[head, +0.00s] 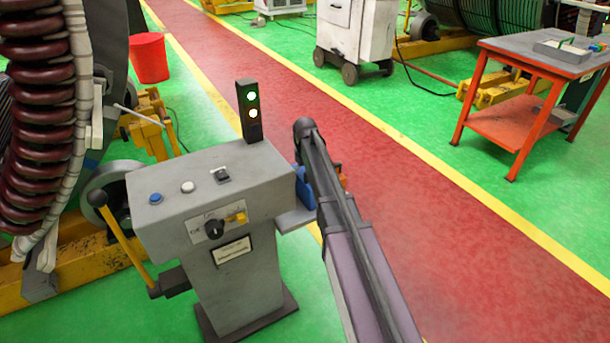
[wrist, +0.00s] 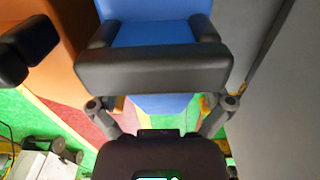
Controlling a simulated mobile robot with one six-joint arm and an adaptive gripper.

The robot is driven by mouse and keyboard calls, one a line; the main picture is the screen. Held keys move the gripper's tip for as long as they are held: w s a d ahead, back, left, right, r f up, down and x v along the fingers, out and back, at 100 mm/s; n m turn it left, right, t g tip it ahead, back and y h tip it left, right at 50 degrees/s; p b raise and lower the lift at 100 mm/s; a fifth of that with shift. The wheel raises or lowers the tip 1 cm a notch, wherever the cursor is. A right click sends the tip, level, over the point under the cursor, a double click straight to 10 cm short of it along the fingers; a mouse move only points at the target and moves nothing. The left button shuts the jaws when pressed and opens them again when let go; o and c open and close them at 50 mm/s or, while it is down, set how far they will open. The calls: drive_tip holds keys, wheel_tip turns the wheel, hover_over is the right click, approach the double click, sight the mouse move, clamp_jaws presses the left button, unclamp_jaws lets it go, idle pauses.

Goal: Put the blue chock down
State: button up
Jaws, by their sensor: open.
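The blue chock (head: 303,188) is at the right side of the grey console, by a small grey side shelf, partly behind my arm in the head view. In the wrist view the blue chock (wrist: 150,32) fills the top middle, with a wide black bar, apparently its handle, across its near side. My gripper (wrist: 165,104) is open, its finger links spread left and right just below that bar. Whether they touch it cannot be told. My arm hides the gripper in the head view.
An orange chock (wrist: 38,18) with black parts stands close on the left in the wrist view. The grey console (head: 215,190) has a lever (head: 125,240) and a lit signal post (head: 250,110). A red table (head: 540,60) and red bucket (head: 149,57) stand apart. The red walkway (head: 400,165) is clear.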

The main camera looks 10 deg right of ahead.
wheel_tip(320, 180, up, 11)
drive_tip(key=p, duration=1)
drive_tip(key=shift+r+p, duration=0.15)
drive_tip(key=shift+p, duration=0.25)
drive_tip(key=shift+r, duration=0.2)
